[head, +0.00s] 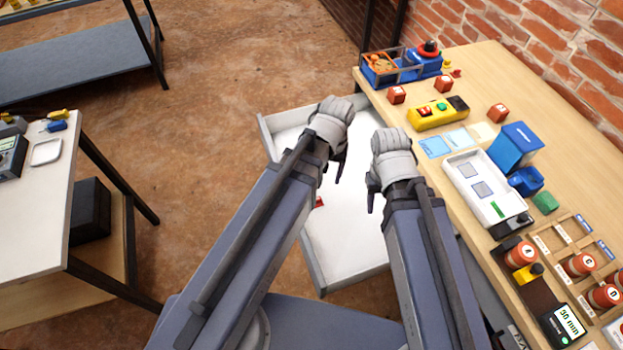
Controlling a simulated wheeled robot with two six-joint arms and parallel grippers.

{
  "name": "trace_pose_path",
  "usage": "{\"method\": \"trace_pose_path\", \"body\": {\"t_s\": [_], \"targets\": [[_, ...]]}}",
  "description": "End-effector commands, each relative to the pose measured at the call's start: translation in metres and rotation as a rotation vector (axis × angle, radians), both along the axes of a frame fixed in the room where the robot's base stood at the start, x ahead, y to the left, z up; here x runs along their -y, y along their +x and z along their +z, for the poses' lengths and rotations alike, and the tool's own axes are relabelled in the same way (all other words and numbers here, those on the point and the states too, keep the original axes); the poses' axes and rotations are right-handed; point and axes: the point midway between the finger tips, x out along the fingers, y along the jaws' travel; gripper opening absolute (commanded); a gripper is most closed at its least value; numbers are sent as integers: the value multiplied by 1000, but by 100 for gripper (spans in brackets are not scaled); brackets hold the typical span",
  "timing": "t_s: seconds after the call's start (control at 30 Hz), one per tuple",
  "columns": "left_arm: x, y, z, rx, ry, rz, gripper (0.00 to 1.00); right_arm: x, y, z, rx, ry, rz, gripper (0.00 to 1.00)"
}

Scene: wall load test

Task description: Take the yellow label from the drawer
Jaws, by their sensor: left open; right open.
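A white drawer (350,240) stands pulled out from the left side of the wooden workbench. A small red item (319,202) lies in it, partly hidden behind my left arm. I see no yellow label in the visible part of the drawer; my arms cover much of it. My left gripper (338,168) is open above the drawer's far half, its fingers pointing down. My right gripper (371,198) is open above the drawer's right side, near the bench edge. Both look empty.
The workbench (480,70) holds red blocks, a yellow control box (438,113), flat cards (457,138), a white tray (480,190), a blue box (515,145) and a rack of red spools (580,264). A white table (45,215) stands left. Floor between is clear.

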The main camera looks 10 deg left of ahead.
Motion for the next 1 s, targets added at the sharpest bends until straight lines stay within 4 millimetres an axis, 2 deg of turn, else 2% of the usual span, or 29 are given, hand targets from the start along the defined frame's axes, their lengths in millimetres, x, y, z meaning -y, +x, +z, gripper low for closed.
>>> {"method": "trace_pose_path", "body": {"t_s": [0.03, 0.1, 0.2, 0.3, 0.53, 0.83, 1.0], "targets": [[-14, 25, -28, 7, -10, 110, 68, 0, 0, -28, 0, 0, 0, 50], [-30, 44, -43, 19, -24, 246, 68, 0, 0, -42, 0, 0, 0, 50], [-51, 64, -57, 30, -40, 403, 68, 0, 0, -57, 0, 0, 1, 50], [-65, 75, -64, 36, -50, 502, 68, 0, 0, -64, 0, 0, 1, 50], [-71, 79, -66, 40, -55, 553, 68, 0, 0, -65, 0, 0, 1, 50], [-71, 79, -91, 39, -54, 550, 68, 0, 0, -90, 0, 0, 1, 50], [-71, 79, -91, 39, -54, 549, 68, 0, 0, -90, 0, 0, 1, 50]]}}
